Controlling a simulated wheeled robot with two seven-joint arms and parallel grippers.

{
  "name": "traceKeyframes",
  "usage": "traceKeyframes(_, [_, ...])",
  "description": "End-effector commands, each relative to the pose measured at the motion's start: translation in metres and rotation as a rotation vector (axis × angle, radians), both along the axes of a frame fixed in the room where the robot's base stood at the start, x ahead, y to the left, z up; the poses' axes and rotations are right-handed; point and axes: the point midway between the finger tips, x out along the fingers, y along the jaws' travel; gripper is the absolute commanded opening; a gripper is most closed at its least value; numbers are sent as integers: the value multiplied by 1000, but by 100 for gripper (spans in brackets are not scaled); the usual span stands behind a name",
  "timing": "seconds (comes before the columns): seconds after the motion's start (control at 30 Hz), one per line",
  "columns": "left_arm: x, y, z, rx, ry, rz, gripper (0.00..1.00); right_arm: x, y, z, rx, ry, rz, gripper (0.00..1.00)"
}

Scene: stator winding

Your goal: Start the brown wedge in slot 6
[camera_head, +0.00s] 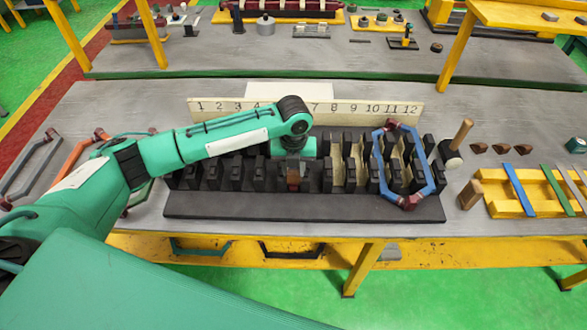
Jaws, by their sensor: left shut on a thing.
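The black slotted stator block (300,207) lies on the grey bench with a pale number strip (225,107) behind it. Numbers 5 and 6 are hidden by my arm. My left gripper (293,178) points down at the middle of the block, around slot 6, shut on a small reddish-brown piece that looks like the brown wedge (293,184). The wedge is mostly covered, and I cannot tell whether it touches the slot. Several brown wedges (500,149) lie loose at the right. My right gripper is not in view.
A blue coil (431,165) sits over the right-hand slots, near some cream slot liners (338,160). A mallet (460,136), a wooden block (470,194) and a yellow rack (540,187) with strips stand to the right. Grey and orange coils (75,155) lie at the left.

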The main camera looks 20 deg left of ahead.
Motion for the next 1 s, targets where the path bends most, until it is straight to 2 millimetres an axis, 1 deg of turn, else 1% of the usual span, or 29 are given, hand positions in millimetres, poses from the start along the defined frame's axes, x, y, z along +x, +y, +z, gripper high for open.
traceKeyframes(0.47, [9, 3, 0, 0, 0, 0, 7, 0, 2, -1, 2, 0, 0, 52])
traceKeyframes(0.5, [9, 3, 0, 0, 0, 0, 36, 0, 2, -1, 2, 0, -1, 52])
traceKeyframes(0.57, [9, 3, 0, 0, 0, 0, 48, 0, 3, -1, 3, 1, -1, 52])
traceKeyframes(0.6, [9, 3, 0, 0, -1, 0, 50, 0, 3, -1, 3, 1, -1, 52])
traceKeyframes(0.77, [10, 3, 3, 0, -2, 0, 50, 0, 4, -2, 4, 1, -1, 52])
traceKeyframes(0.8, [10, 3, 5, -1, -2, 0, 55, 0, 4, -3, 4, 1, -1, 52])
traceKeyframes(0.87, [11, 3, 12, -2, -5, 0, 55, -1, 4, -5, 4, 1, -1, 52])
traceKeyframes(0.97, [10, 3, 29, -2, -6, -1, 55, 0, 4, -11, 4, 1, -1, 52])
traceKeyframes(1.0, [11, 2, 38, -2, -7, -1, 55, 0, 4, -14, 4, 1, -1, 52])
